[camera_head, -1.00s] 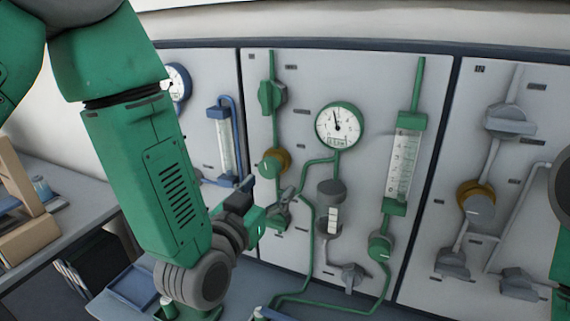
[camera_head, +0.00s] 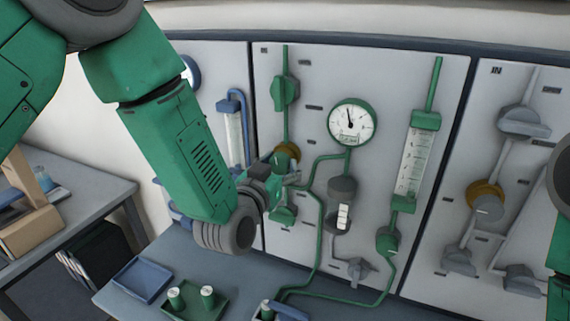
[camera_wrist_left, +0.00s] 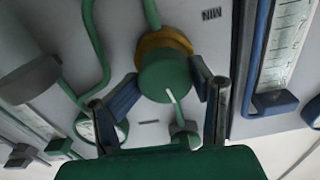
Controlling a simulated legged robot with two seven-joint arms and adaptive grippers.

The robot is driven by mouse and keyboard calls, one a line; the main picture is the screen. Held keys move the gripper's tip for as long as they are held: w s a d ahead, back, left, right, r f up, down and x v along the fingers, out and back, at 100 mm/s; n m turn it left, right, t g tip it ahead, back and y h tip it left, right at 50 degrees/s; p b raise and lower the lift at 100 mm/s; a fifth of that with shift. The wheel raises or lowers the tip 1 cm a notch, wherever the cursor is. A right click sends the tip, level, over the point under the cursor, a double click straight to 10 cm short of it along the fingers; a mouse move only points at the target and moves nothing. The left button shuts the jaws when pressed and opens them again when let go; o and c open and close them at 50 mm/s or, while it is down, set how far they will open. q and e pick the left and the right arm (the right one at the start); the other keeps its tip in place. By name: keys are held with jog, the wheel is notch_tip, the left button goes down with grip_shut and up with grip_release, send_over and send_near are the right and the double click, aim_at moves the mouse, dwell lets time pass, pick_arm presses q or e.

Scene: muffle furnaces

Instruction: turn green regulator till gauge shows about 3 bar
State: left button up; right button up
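The green regulator knob with a brass collar shows in the left wrist view (camera_wrist_left: 165,78); a white line marks its face. My left gripper (camera_head: 273,168) is at this knob in the head view and hides most of it. In the wrist view its two fingers (camera_wrist_left: 166,88) are spread on either side of the knob, with nothing clearly gripped; whether they touch it I cannot tell. The round green-rimmed gauge (camera_head: 351,121) has its needle pointing up and slightly left; its numbers are too small to read. My right gripper is not in view.
Green pipes link the gauge to a grey regulator body (camera_head: 342,190) and a flow tube (camera_head: 411,165). A green valve handle (camera_head: 285,92) is above the knob, and another (camera_head: 284,214) below. A green tray (camera_head: 212,308) stands on the bench.

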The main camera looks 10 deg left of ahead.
pick_arm(q)
jog(key=shift+s+a+f, duration=0.15)
jog(key=shift+s+a, duration=0.05)
jog(key=shift+a, duration=0.65)
jog(key=shift+c, duration=1)
jog(key=shift+d, duration=0.7)
jog(key=shift+w+a, duration=0.1)
jog(key=shift+a, duration=0.3)
jog(key=shift+d, duration=0.1)
jog(key=shift+d+m, duration=0.15)
jog(key=shift+m, duration=0.15)
jog(key=shift+m+b, duration=0.35)
jog(key=shift+m, duration=0.55)
